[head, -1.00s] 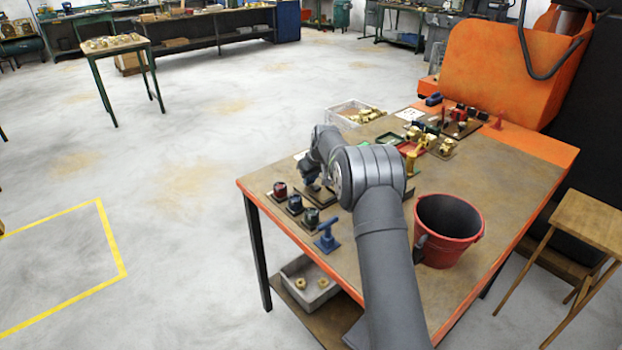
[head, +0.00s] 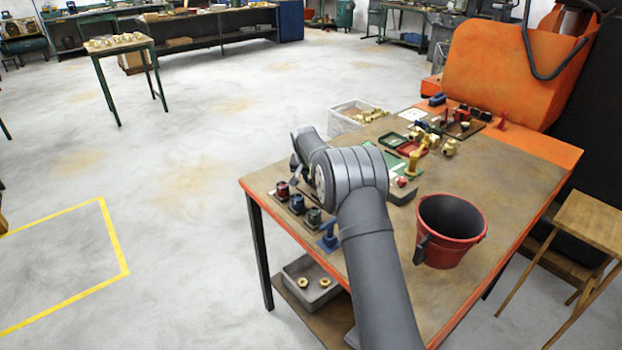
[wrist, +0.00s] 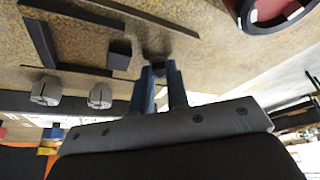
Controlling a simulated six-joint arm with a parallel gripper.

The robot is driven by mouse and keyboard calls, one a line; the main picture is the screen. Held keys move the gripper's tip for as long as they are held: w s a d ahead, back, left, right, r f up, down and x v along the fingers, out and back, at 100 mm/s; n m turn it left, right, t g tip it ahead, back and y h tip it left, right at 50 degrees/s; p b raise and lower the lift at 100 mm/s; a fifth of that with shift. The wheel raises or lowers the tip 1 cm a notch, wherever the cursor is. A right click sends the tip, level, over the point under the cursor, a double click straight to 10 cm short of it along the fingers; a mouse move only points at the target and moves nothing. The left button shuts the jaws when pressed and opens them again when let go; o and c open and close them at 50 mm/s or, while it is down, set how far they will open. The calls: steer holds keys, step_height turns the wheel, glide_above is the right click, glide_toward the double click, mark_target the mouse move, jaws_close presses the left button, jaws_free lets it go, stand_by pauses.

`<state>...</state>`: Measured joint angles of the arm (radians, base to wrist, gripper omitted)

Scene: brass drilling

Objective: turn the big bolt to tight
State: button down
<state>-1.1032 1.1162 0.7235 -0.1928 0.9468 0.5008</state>
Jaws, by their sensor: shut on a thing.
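In the wrist view my gripper (wrist: 159,77) has its two blue fingers closed around a small dark thing (wrist: 158,70) low over the brown worktop. Most of that thing is hidden between the fingers, and I cannot tell whether it is the big bolt. Two grey round slotted heads (wrist: 100,96) show to the left in that view, and a dark block (wrist: 120,55) lies nearer. In the head view my arm covers most of the gripper and the spot where it works. A blue T-shaped piece (head: 329,236) stands by the table's left edge, partly covered by my arm.
A red bucket (head: 450,232) stands right of my arm. Red, blue and green dark-topped pieces (head: 297,203) line the left table edge. Trays (head: 393,140) and brass parts (head: 449,147) fill the back. The table (head: 510,185) is clear at the right.

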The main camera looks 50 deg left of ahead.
steer(key=shift+f+m, duration=0.2)
steer(key=shift+m, duration=0.1)
steer(key=c, duration=1.4)
jaws_free()
steer(key=shift+r, duration=0.15)
steer(key=shift+s+r, duration=0.1)
steer(key=shift+r, duration=0.2)
steer(key=v, duration=1.6)
steer(key=shift+s+r, duration=0.15)
steer(key=shift+r, duration=0.2)
steer(key=shift+f, duration=0.1)
steer(key=x, duration=1.7)
steer(key=shift+f, duration=0.1)
